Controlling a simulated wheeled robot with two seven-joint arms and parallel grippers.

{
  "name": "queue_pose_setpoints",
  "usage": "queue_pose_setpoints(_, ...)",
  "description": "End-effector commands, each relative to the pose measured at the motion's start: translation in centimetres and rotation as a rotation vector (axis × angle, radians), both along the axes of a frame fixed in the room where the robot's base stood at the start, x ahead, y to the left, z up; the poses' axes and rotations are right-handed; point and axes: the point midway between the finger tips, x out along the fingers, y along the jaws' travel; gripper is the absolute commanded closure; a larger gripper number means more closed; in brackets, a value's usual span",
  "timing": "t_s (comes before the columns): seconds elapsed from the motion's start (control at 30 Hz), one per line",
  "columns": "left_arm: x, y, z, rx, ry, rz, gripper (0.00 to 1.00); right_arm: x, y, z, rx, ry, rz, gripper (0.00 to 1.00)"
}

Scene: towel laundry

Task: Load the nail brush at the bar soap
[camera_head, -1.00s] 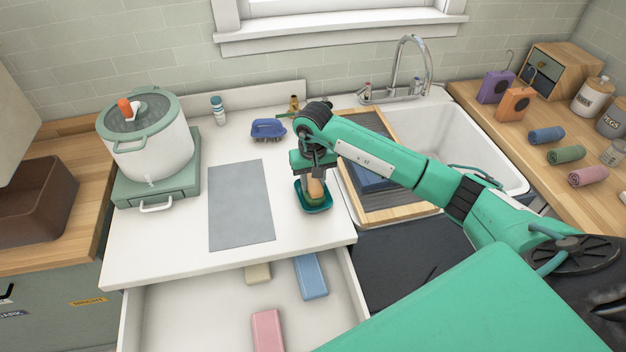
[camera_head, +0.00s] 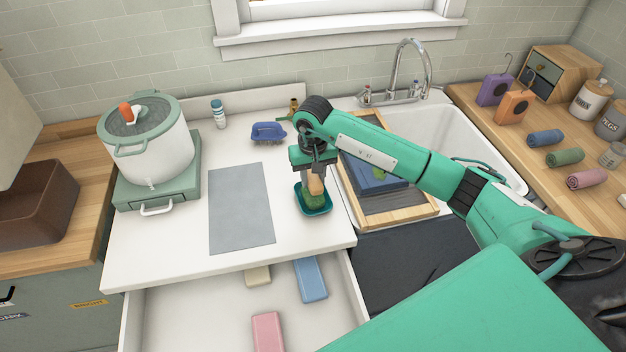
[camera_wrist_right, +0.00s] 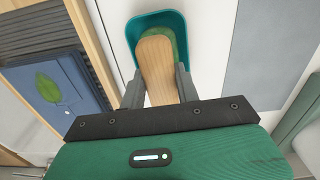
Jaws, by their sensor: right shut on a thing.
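My right gripper (camera_head: 315,180) is shut on a wooden nail brush (camera_wrist_right: 157,65), which points down. The brush is at a green bar soap (camera_head: 313,202) that lies in a teal soap dish (camera_head: 325,209) on the white counter. In the right wrist view the soap (camera_wrist_right: 181,42) shows beside and behind the brush, inside the dish (camera_wrist_right: 140,28). The brush covers part of the soap. Its bristles are hidden, so I cannot tell whether they touch the soap. My left gripper is out of view.
A grey mat (camera_head: 240,210) lies left of the dish. A wooden-framed tray (camera_head: 400,217) with a folded blue cloth (camera_head: 385,185) lies right, by the sink (camera_head: 470,150). An open drawer (camera_head: 210,320) with several bars is in front.

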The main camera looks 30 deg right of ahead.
Motion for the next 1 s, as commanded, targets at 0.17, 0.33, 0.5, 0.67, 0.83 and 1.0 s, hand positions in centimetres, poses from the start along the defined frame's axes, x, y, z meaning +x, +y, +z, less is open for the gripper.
queue_pose_setpoints(0.17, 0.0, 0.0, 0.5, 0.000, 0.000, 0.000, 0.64, 0.1, 0.0, 1.7, 0.000, -0.002, 0.000, 0.86)
queue_pose_setpoints(0.33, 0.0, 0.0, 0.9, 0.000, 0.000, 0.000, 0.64, 0.1, 0.0, 3.0, -0.001, -0.003, 0.000, 0.86)
queue_pose_setpoints(0.5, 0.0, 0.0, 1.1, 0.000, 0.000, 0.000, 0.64, 0.1, 0.0, 4.1, 0.000, -0.003, -0.001, 0.86)
queue_pose_setpoints(0.67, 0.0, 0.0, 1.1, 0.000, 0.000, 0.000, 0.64, 0.0, 0.0, 4.3, 0.000, -0.002, -0.001, 0.86)
queue_pose_setpoints(0.83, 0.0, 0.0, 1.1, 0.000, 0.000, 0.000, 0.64, 0.0, 0.0, 4.3, 0.001, -0.002, -0.001, 0.86)
queue_pose_setpoints(1.0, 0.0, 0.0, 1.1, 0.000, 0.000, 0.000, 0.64, 0.0, 0.0, 4.3, 0.001, -0.002, -0.001, 0.86)
